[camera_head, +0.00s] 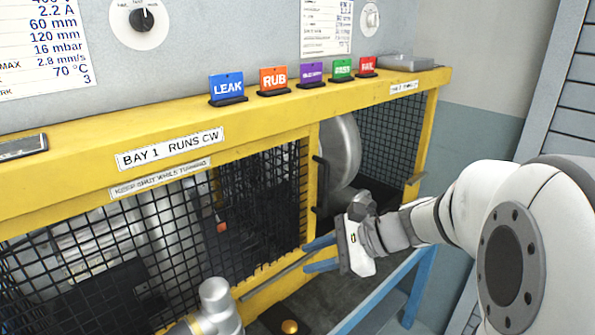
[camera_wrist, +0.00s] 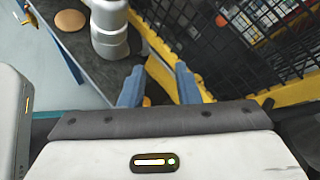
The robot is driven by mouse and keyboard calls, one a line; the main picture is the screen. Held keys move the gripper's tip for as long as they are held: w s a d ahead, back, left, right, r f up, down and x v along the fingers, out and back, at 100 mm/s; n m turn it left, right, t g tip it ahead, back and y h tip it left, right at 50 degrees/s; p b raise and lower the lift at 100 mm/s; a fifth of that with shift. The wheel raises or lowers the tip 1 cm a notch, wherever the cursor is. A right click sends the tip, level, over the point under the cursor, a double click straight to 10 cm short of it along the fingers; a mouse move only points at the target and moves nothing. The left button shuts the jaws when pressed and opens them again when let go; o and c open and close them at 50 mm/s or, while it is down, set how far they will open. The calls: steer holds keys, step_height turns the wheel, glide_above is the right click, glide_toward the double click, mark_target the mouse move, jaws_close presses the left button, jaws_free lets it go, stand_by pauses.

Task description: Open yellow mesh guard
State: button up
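The yellow mesh guard (camera_head: 305,200) has a yellow frame with black mesh. Its left bay is covered by mesh and looks shut. A black upright handle (camera_head: 319,185) sits on the post between the bays. In the right bay a silver disc shows with no mesh clearly in front of it; mesh (camera_head: 388,135) shows further right. My gripper (camera_head: 308,257) has blue fingers spread apart and empty, below the handle near the lower frame. In the wrist view its fingers (camera_wrist: 158,78) point toward the yellow lower frame (camera_wrist: 155,38), with mesh (camera_wrist: 250,45) to the right. Contact cannot be told.
Coloured tags, including a blue LEAK tag (camera_head: 227,86), stand on the yellow top ledge. A blue bench leg (camera_head: 418,290) is below my arm.

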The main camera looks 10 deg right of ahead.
steer(key=w+d+r+m+t+y, duration=0.2)
steer(key=w+d+r+m+t, duration=0.55)
steer(key=w+d+m, duration=0.3)
steer(key=shift+n+t, duration=0.35)
steer(key=p+x, duration=0.2)
steer(key=x, duration=0.6)
steer(key=shift+f, duration=0.2)
steer(key=shift+s, duration=0.1)
jaws_close()
